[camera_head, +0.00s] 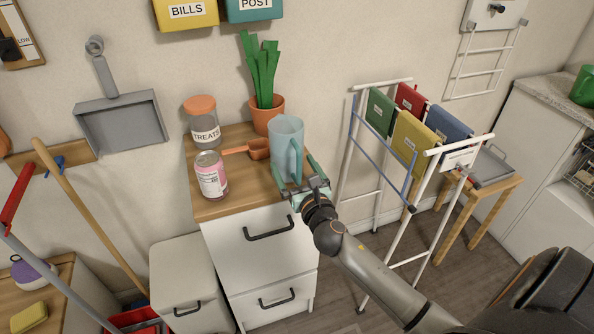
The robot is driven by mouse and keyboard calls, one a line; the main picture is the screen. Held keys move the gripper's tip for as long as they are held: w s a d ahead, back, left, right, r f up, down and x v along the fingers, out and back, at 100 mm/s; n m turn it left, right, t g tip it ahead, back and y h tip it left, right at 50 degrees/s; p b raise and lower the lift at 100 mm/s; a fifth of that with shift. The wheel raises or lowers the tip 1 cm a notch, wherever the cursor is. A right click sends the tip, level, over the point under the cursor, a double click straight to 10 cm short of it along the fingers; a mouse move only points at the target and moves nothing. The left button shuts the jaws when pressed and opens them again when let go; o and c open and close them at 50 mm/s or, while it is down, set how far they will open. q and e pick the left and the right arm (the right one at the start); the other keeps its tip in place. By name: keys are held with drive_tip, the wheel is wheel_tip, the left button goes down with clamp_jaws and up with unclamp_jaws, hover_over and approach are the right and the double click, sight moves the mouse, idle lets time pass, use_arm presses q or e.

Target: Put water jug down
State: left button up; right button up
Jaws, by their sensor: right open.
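The water jug (284,138), light blue and see-through, is upright at the right end of the wooden top (236,204) of a white drawer cabinet. Its handle faces toward me. My right gripper (301,178) is open at the jug's lower front right, close to the handle and the cabinet's corner. The wrist comes in from the lower right. I cannot tell whether a finger touches the jug, and the jug's base is partly hidden by the gripper. My left gripper is not in view.
A pink can (211,176), a treats jar (203,124), an orange scoop (256,149) and a potted plant (265,100) crowd the cabinet top beside the jug. A white drying rack (432,152) with coloured cloths stands to the right. Bare wood shows at the front of the top.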

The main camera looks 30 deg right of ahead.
drive_tip(key=b+v, duration=0.1)
drive_tip(key=v, duration=1.1)
drive_tip(key=s+a+f+m+g+y, duration=0.2)
drive_tip(key=s+a+f+m, duration=0.2)
drive_tip(key=f+m, duration=0.4)
drive_tip(key=s+a+f+m+g+y, duration=0.2)
drive_tip(key=f+m, duration=0.6)
drive_tip(key=m, duration=0.4)
drive_tip(key=s+a+f+m+g+y, duration=0.2)
drive_tip(key=s+a+f+m+g, duration=0.2)
drive_tip(key=s+a+f+m, duration=0.3)
wheel_tip(320, 180, down, 2)
drive_tip(key=s+m, duration=0.1)
drive_tip(key=m, duration=0.3)
drive_tip(key=shift+y, duration=0.4)
drive_tip(key=shift+a, duration=0.15)
wheel_tip(320, 180, up, 3)
drive_tip(key=p, duration=0.2)
drive_tip(key=shift+f+p, duration=0.25)
drive_tip(key=shift+p, duration=0.05)
